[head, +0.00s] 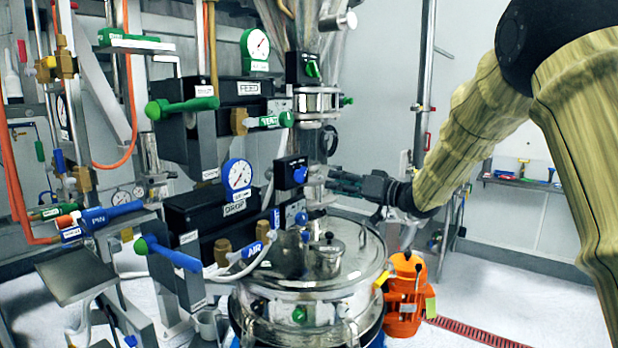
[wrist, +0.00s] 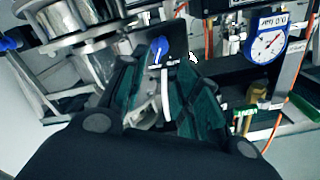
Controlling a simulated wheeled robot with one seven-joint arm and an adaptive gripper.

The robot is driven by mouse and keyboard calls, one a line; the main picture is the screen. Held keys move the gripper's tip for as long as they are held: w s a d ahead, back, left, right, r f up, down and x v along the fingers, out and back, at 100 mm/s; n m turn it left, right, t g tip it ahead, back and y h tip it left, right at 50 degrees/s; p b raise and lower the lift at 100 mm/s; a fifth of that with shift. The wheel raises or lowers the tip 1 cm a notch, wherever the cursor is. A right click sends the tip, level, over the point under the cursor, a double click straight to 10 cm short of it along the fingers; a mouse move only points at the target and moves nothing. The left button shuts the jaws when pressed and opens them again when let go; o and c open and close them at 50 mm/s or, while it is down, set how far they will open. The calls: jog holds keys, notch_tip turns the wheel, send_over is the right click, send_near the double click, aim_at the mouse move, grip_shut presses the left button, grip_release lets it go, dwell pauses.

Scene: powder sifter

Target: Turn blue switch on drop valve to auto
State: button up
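The blue switch (head: 300,175) is a knob on a small black box (head: 286,168), beside the black DROP valve body (head: 205,205) and its blue-rimmed gauge (head: 237,174). My gripper (head: 332,181) is to the right of the switch, with its fingers pointing left towards it. In the wrist view, the blue switch (wrist: 159,48) shows beyond and between the tips of my open gripper (wrist: 165,62), whose fingers have dark green pads. Nothing is held. I cannot tell whether a fingertip touches the switch. The auto marking cannot be read.
The FEED valve (head: 240,90) and a similar box with a green knob (head: 313,69) are above. The shiny sifter lid (head: 345,262) lies below my gripper. An orange motor (head: 406,290) stands at right. Pipes and blue AIR (head: 250,251) handles crowd the left; open floor is at right.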

aim_at(304, 177)
jog(key=p+x, duration=0.3)
jog(key=x, duration=0.7)
jog(key=shift+a+f+p, duration=0.1)
jog(key=shift+a+p, duration=0.05)
jog(key=shift+p, duration=0.15)
grip_shut()
